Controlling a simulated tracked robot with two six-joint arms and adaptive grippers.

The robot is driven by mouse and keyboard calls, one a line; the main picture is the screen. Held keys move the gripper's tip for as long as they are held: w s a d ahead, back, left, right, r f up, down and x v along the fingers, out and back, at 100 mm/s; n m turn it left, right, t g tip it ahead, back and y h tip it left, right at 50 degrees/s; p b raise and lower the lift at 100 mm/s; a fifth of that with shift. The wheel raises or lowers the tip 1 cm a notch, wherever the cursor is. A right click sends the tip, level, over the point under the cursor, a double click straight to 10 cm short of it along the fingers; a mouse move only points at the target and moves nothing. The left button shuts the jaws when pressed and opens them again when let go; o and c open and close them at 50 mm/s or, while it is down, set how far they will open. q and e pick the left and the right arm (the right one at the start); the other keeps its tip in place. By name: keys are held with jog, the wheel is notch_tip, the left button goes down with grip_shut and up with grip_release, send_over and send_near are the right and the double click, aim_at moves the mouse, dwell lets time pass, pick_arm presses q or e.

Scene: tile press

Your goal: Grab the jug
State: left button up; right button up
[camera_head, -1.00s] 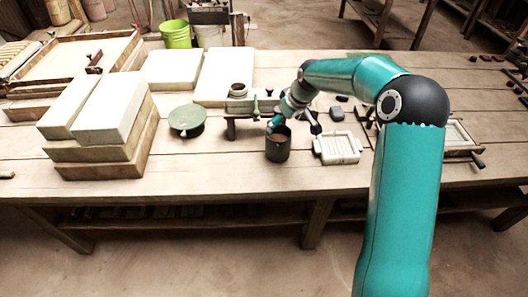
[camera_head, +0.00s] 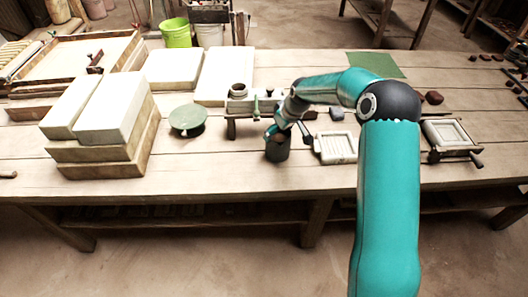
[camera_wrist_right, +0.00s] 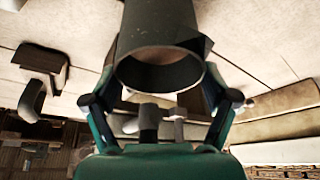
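The jug (camera_head: 278,151) is a dark grey-green, round vessel standing upright on the bench, near its front edge. In the right wrist view its round mouth and wall (camera_wrist_right: 161,28) fill the top middle. My right gripper (camera_head: 276,135) is at the jug's rim in the head view. In the wrist view its two fingers (camera_wrist_right: 160,85) lie on either side of the jug, but I cannot tell whether both press on it. My left gripper is not in view.
A small bench stand with a pot (camera_head: 240,105) is just behind the jug. A green round turntable (camera_head: 187,117) and stacked pale slabs (camera_head: 107,112) are to the left. A green mat (camera_head: 376,65) lies at the back.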

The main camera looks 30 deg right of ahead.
jog(key=c, duration=0.8)
jog(key=shift+r, duration=0.1)
jog(key=shift+c, duration=1)
jog(key=shift+r, duration=0.1)
